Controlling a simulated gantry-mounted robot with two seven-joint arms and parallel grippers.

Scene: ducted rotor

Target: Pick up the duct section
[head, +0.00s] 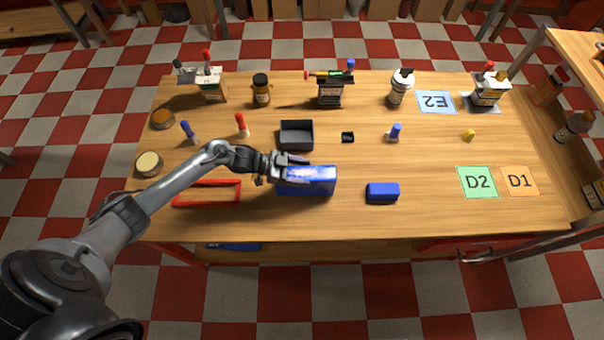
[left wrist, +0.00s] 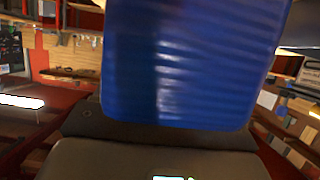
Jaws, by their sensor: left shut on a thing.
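A blue, box-shaped piece, which I take to be the duct section (head: 310,181), is at the middle of the wooden table in the head view. My left gripper (head: 284,171) is shut on its left end. In the left wrist view the blue piece (left wrist: 190,65) fills the upper middle, and its face has ribs across it. The gripper hides part of its left end, and I cannot tell whether its underside touches the table. My right gripper is not in view.
A red frame (head: 207,193) lies left of the held piece, and a smaller blue block (head: 382,192) lies right of it. A black tray (head: 297,135) is just behind. Label cards D2 (head: 478,182) and D1 (head: 520,181) lie at the right. Bottles and stands line the back.

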